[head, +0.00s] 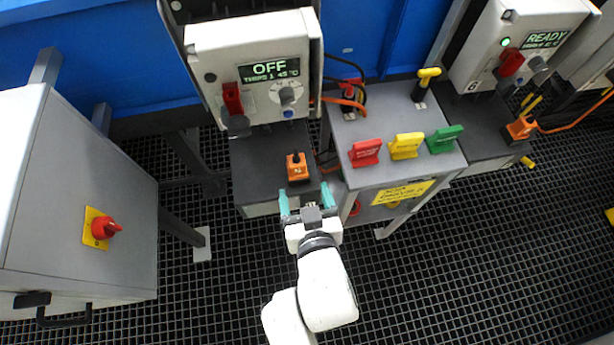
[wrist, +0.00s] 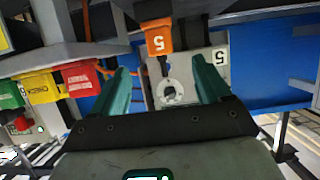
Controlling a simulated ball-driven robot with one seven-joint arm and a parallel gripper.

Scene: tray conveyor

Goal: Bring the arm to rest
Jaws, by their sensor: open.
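My gripper (head: 308,200) is open, with its two teal fingers apart and nothing between them. In the head view it is in front of the dark shelf (head: 255,165) under the left control box. In the wrist view the gripper (wrist: 165,95) shows with a finger at each side. An orange block (head: 298,167) stands on that shelf just beyond the fingertips. My white arm reaches up from the bottom of the head view.
The left control box (head: 250,62) reads OFF; the right one (head: 515,45) reads READY. Red (head: 365,153), yellow (head: 406,146) and green (head: 444,139) tags stand on a grey cabinet right of my gripper. A grey cabinet (head: 75,190) with a red knob is at left. Open grating floor (head: 480,270) lies at lower right.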

